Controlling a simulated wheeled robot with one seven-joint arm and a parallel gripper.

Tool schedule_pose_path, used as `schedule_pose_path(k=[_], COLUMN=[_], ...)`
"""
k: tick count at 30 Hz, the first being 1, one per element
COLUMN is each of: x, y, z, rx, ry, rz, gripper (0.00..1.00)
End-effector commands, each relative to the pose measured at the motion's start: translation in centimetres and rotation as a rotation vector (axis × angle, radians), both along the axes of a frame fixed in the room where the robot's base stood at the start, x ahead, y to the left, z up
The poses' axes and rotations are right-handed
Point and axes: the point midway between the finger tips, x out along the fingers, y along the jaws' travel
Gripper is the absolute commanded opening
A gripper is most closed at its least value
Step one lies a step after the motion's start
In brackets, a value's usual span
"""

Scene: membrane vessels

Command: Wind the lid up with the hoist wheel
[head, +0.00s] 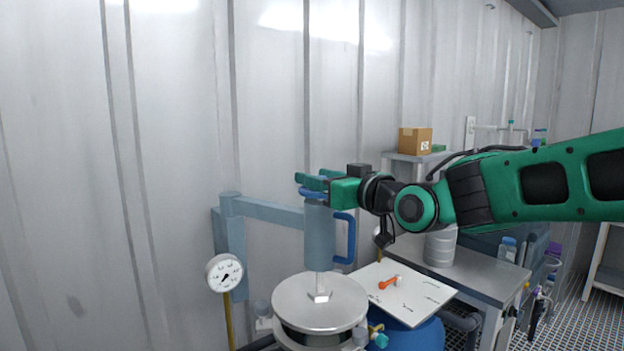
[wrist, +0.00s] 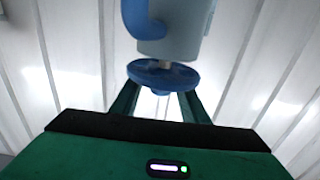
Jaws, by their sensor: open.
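The hoist wheel is a small blue disc (head: 310,194) on top of the blue-grey hoist cylinder (head: 320,240). It also shows in the wrist view (wrist: 163,76). My green gripper (head: 308,178) is open at the wheel, its fingers level with the cylinder's top. In the wrist view one finger is on each side of the wheel; whether either touches it I cannot tell. The round metal lid (head: 320,296) hangs below the cylinder on a thin rod, over the vessel (head: 318,337). Whether it rests on the rim is unclear.
A blue-grey hoist arm (head: 270,210) runs left to a post. A pressure gauge (head: 224,273) stands at left. A white board (head: 400,292) with an orange-handled tool and small parts lies right of the lid. A bench (head: 465,268) and cardboard box (head: 415,140) are behind.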

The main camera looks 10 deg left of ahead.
Motion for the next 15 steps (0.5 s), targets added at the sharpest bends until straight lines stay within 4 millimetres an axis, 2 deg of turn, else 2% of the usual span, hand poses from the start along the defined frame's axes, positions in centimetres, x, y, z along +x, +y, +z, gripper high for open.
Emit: schedule_pose_path(k=[6, 15], x=[1.6, 2.1], y=[1.7, 2.1], z=[0.0, 0.0], rx=[0.001, 0.0], ry=[0.001, 0.0], rz=[0.0, -0.002], gripper=[0.41, 0.41])
